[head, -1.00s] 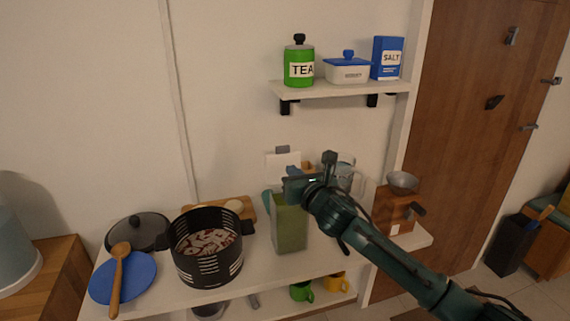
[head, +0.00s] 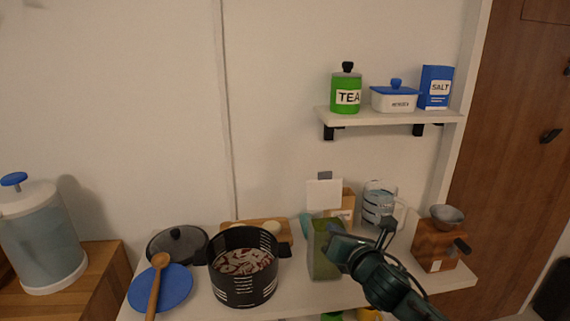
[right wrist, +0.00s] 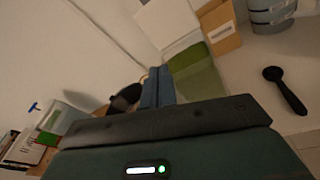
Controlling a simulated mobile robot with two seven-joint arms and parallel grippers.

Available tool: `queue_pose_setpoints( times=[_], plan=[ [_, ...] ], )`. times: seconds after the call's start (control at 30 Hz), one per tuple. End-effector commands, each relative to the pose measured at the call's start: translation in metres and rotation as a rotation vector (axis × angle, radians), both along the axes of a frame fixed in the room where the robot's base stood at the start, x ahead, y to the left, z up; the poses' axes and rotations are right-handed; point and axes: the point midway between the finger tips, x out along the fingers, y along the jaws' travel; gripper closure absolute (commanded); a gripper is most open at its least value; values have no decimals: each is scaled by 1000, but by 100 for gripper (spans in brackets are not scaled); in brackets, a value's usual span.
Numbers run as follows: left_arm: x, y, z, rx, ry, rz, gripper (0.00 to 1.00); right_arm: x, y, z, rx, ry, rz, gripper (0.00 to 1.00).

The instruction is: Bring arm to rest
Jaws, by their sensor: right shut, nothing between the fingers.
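My right gripper (head: 340,246) is in front of the green container (head: 323,262) on the counter and hides part of it. In the right wrist view its two blue-grey fingers (right wrist: 158,86) are together with nothing between them. The green container also shows in the right wrist view (right wrist: 192,65), just right of the fingers. I cannot tell whether the gripper touches it. My right arm comes in from the lower right. My left gripper is not in view.
A black pot (head: 245,285), blue plate (head: 170,290) and wooden spoon (head: 155,285) stand on the counter's left. A wooden grinder (head: 438,248) stands right of my arm. Above, a shelf (head: 390,121) holds a green tea tin (head: 346,92) and a salt box (head: 436,88).

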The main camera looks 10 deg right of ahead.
Motion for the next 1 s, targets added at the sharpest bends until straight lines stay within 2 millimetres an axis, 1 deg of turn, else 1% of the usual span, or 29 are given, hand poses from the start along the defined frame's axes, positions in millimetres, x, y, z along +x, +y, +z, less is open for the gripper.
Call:
queue_pose_setpoints(
  times=[0.03,0.07,0.1,0.17,0.2,0.27,0.3,0.37,0.4,0.47,0.5,0.6,0.7,0.8,1.0],
  plan=[
    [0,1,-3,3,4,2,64,-16,9,-31,155,78,-7,100],
    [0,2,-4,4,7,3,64,-27,12,-48,265,126,-21,100],
    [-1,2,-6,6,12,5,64,-41,18,-70,421,192,-44,100],
    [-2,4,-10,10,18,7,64,-65,23,-101,658,292,-98,100],
    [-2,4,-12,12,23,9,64,-82,27,-121,815,356,-141,100],
    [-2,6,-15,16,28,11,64,-109,30,-148,1047,446,-222,100],
    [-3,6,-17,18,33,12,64,-128,32,-166,1201,504,-286,100],
    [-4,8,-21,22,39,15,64,-157,33,-191,1424,578,-395,100],
    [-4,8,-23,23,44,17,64,-177,33,-205,1571,620,-475,100],
    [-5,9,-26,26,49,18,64,-206,31,-224,1773,665,-599,100],
    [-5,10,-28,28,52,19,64,-224,30,-235,1895,685,-680,100],
    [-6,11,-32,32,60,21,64,-262,25,-255,2144,701,-863,100],
    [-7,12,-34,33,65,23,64,-288,21,-267,2304,692,-993,100],
    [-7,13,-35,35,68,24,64,-301,19,-272,2387,680,-1060,100],
    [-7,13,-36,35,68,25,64,-304,19,-273,2410,676,-1077,100]
  ],
)
